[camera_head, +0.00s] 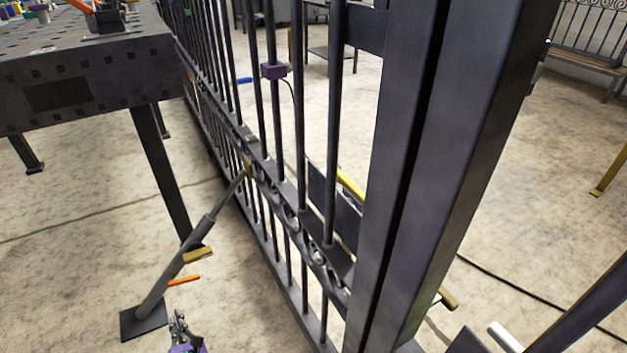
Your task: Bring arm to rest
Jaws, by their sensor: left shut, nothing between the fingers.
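My left gripper (179,318) shows small at the bottom edge, left of centre, with its fingers pointing up the picture. It is shut and holds nothing. It is over the concrete floor, just below the foot of a slanted grey strut, and appears apart from the gate. The dark metal gate (333,130) with vertical bars runs from the upper left to the lower right. My right gripper is not in view.
A slanted strut (190,245) with a yellow handle (197,256) and an orange lever (184,281) props the gate. A dark perforated worktable (95,75) stands at upper left. A thick dark post (430,150) blocks the right. Concrete floor (70,240) is clear at left.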

